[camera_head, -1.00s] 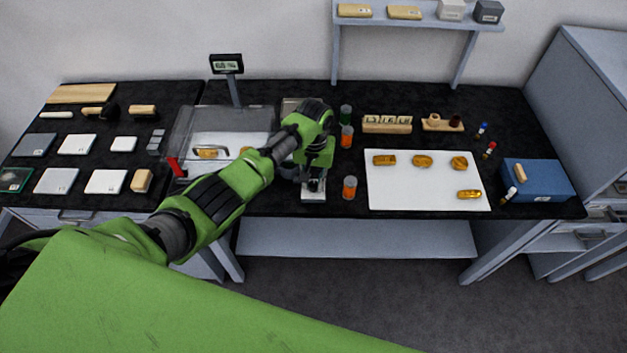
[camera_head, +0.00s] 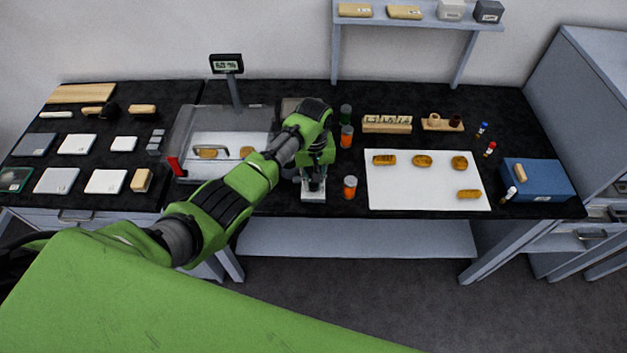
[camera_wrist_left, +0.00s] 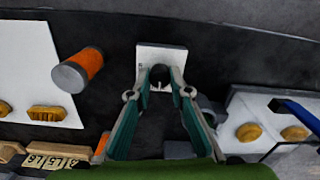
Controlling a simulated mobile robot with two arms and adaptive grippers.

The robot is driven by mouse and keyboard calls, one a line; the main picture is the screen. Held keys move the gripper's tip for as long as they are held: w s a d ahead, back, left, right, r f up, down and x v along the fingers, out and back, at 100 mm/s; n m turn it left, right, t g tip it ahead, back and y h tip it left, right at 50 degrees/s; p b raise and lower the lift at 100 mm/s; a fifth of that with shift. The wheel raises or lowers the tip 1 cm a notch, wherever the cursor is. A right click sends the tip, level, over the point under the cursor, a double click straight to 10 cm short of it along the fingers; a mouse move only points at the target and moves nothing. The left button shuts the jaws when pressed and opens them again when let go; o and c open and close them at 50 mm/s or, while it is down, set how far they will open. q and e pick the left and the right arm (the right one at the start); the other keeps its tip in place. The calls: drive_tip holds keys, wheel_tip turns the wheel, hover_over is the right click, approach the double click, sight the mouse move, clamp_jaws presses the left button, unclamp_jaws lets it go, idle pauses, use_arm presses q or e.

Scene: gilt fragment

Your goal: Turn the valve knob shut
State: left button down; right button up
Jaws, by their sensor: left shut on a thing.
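The valve knob (camera_wrist_left: 160,75) is small and dark and stands on a white base plate (camera_wrist_left: 160,51), seen in the left wrist view. The plate also shows in the head view (camera_head: 313,196) at the bench's front edge. My left gripper (camera_wrist_left: 161,80) is shut on the knob, with one fingertip on each side of it. In the head view my left gripper (camera_head: 313,182) points down over the plate, and its fingers hide most of the knob. My right gripper is in neither view.
An orange jar (camera_head: 350,188) stands close right of the plate; another (camera_head: 346,137) is behind. A clear chamber (camera_head: 183,135) with gold pieces and a red part (camera_head: 173,165) stands left. A white mat (camera_head: 430,197) with several gold pieces lies right.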

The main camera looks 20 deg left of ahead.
use_arm(q)
drive_tip(key=shift+w+r, duration=0.15)
drive_tip(key=shift+w, duration=0.05)
drive_tip(key=c, duration=2)
unclamp_jaws()
drive_tip(key=shift+o, duration=0.8)
drive_tip(key=shift+s, duration=0.1)
wheel_tip(320, 180, up, 12)
